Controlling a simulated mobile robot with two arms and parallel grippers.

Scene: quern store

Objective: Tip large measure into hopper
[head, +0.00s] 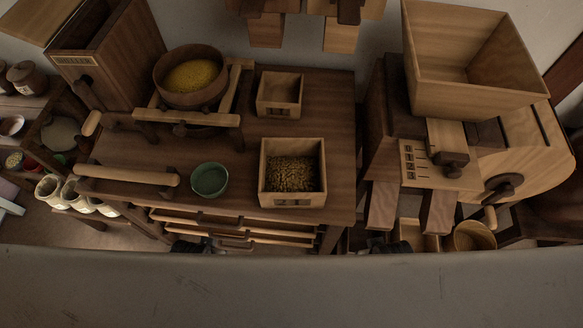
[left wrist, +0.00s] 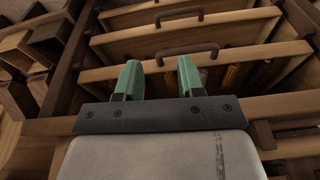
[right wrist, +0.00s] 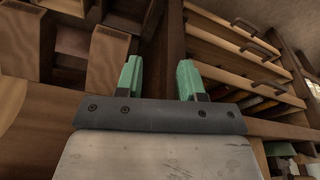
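The large measure (head: 312,200) is a square wooden box at the right front of the table, upright and partly filled with brown grain. The hopper (head: 470,100) is a big, open wooden box, wide at the top, on the mill at the right; the part of its inside that shows looks empty. My left gripper (left wrist: 159,76) is open with nothing between its green fingers, facing the drawers under the table. My right gripper (right wrist: 160,76) is also open and empty, facing the gap between the drawers and the mill's wooden parts. Both are apart from the measure.
A smaller, empty wooden box (head: 279,108) stands behind the large measure. A green bowl (head: 209,180) is to its left. A round sieve with yellow grain (head: 190,97) sits on a wooden frame at the back left. Partly open drawers (head: 250,232) jut out below the table front.

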